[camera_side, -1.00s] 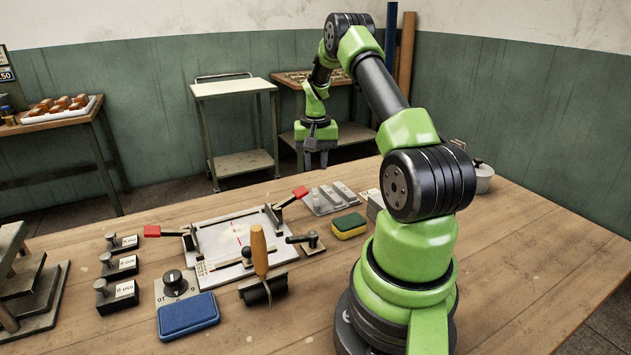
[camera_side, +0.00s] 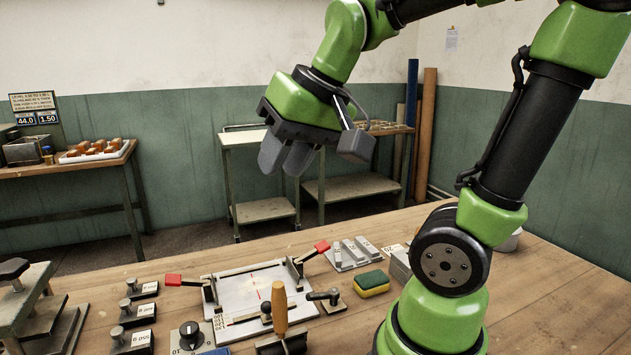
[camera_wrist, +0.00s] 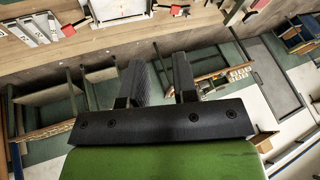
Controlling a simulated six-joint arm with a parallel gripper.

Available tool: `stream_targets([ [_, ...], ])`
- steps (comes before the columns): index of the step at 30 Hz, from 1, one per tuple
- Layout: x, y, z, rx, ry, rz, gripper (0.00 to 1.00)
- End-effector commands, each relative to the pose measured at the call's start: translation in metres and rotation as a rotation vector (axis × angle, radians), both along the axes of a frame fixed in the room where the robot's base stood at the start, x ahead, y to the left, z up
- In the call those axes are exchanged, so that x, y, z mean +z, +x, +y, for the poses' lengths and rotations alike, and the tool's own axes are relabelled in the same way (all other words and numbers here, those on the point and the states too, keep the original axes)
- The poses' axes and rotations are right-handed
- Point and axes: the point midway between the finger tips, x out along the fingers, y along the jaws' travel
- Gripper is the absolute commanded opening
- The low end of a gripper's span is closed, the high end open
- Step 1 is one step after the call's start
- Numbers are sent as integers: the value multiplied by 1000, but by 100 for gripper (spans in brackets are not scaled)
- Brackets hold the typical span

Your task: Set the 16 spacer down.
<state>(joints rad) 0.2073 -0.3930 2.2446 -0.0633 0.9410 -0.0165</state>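My gripper (camera_side: 287,158) is high above the table in the side view, well apart from everything on it. In the wrist view my gripper (camera_wrist: 158,75) shows two dark fingers with a clear gap and nothing between them. Several grey metal spacer blocks (camera_side: 363,247) lie side by side on a small grey plate at the back of the table. The spacer blocks (camera_wrist: 38,27) also show at the upper left of the wrist view. Their markings are too small to read, so I cannot tell which is the 16 spacer.
A flat jig (camera_side: 245,291) with red-handled clamps lies mid-table. A wooden-handled tool (camera_side: 280,308) stands before it. A yellow-green sponge (camera_side: 372,283) is right of the jig. Black labelled weights (camera_side: 142,289) and a dial box (camera_side: 190,338) are left. Bare wood lies at the right.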

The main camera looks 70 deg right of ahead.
Motion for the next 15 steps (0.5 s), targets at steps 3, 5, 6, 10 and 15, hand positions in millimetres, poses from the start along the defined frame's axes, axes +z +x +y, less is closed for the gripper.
stream_targets([
  [3,-1,-33,29,103,14,-79,27],
  [5,-3,-44,37,136,22,-104,27],
  [6,-5,-50,41,154,27,-116,27],
  [10,-8,-60,47,183,36,-139,27],
  [15,-9,-61,48,186,38,-139,27],
])
